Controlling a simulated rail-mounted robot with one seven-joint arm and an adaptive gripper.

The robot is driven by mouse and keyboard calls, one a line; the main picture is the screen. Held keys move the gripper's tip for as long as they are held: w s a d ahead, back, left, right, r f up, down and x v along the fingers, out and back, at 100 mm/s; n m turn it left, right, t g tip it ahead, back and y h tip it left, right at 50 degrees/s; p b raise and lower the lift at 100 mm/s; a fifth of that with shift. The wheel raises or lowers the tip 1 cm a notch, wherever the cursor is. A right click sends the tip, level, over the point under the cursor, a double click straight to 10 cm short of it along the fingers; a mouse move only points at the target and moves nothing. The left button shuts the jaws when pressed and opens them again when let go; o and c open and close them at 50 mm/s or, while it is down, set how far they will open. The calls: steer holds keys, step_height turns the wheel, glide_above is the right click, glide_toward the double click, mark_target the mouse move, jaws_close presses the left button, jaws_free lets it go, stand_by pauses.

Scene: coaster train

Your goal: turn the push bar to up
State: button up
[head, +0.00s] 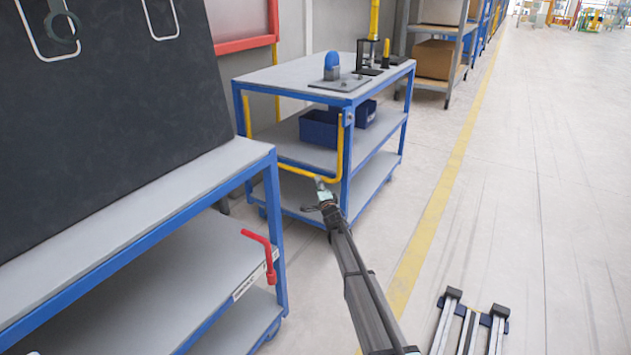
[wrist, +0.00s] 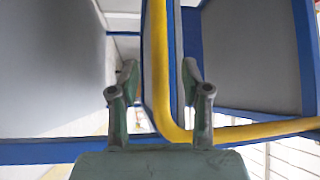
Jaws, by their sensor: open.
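The push bar (head: 341,150) is a yellow U-shaped tube on the near end of the blue-framed cart (head: 347,190). It hangs down, with its crosspiece low. My gripper (head: 319,184) is open at the bar's lower right corner in the head view. In the wrist view one upright leg of the bar (wrist: 157,65) runs between the two fingers of my gripper (wrist: 159,78), and its bend lies just below the fingertips. The fingers are not closed on it. I cannot tell how deep the bar sits between them.
A nearer blue cart (head: 180,188) with a dark panel (head: 100,110) and a red handle (head: 262,252) stands at left. The bar's cart carries a blue-domed device (head: 332,66) on top and blue bins (head: 320,128) below. Open floor lies right.

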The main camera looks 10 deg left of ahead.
steer(key=b+x, duration=0.1)
steer(key=x, duration=0.3)
steer(key=shift+w+a, duration=0.1)
steer(key=shift+w, duration=0.15)
steer(key=shift+w+a+r, duration=0.2)
steer(key=shift+w+a, duration=0.05)
steer(key=shift+w, duration=0.4)
jaws_close()
